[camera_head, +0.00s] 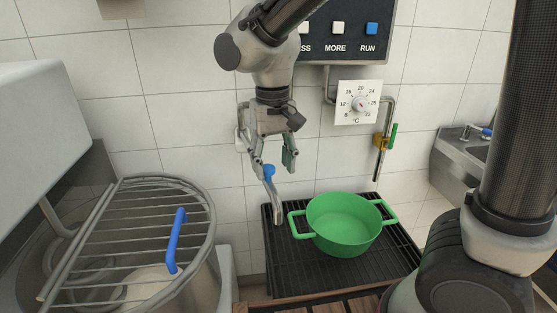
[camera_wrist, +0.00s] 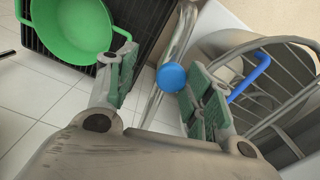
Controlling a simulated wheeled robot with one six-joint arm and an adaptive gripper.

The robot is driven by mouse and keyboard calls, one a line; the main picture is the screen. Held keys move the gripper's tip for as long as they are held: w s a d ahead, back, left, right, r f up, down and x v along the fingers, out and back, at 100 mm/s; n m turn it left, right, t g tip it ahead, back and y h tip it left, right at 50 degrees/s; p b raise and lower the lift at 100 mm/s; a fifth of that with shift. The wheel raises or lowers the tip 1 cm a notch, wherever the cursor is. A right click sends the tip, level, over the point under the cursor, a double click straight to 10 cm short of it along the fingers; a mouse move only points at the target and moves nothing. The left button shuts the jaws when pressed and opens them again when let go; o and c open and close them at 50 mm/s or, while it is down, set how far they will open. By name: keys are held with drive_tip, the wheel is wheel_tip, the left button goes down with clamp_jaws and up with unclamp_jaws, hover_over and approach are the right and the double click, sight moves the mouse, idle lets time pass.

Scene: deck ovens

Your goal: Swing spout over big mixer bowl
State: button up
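The spout (camera_head: 276,205) is a bare metal pipe with a blue knob (camera_head: 269,171). Its lower end hangs above the black grate, left of the green pot. The big mixer bowl (camera_head: 205,285) is at the lower left, under a wire guard with a blue handle. The spout is to the right of the bowl, not over it. My gripper (camera_head: 273,163) is open and points down at the knob. In the wrist view the blue knob (camera_wrist: 171,77) lies between the two spread fingers, with a visible gap on the left. Contact on the right is unclear.
A green pot (camera_head: 344,225) stands on the black grate (camera_head: 390,265). A dial (camera_head: 359,103) and a button panel (camera_head: 340,50) are on the tiled wall. A thin pipe with a green lever (camera_head: 393,136) hangs right of the dial. A sink (camera_head: 465,150) is at the far right.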

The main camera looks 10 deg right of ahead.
drive_tip(key=shift+w+d, duration=0.1)
drive_tip(key=shift+d, duration=0.5)
wheel_tip(320, 180, up, 9)
idle(0.9)
drive_tip(key=shift+c, duration=0.4)
